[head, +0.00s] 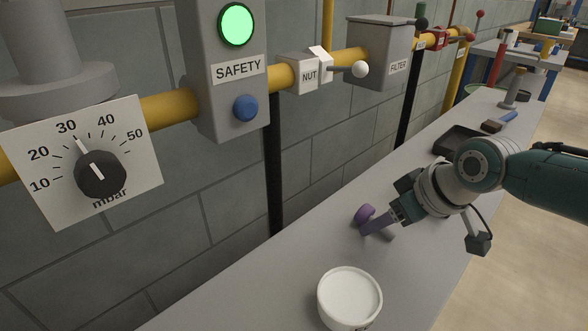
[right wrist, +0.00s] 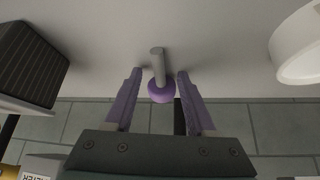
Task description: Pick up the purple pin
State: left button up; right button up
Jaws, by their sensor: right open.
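The purple pin (head: 364,213) is on the grey bench, its round purple head showing at the tips of my right gripper (head: 380,223). In the right wrist view the pin (right wrist: 161,91) shows a purple disc head and a grey shaft. There the pin lies between the two purple-looking fingers of my right gripper (right wrist: 159,73), with a gap on each side. The right gripper is open and holds nothing. In the head view the fingers partly hide the pin. My left gripper is not in view.
A white round tub (head: 349,296) stands on the bench near the front. The wall carries a yellow pipe (head: 168,108), a safety box (head: 222,100) and a filter box (head: 377,52).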

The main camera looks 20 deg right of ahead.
jog(key=shift+c, duration=0.2)
grip_shut()
dwell(0.3)
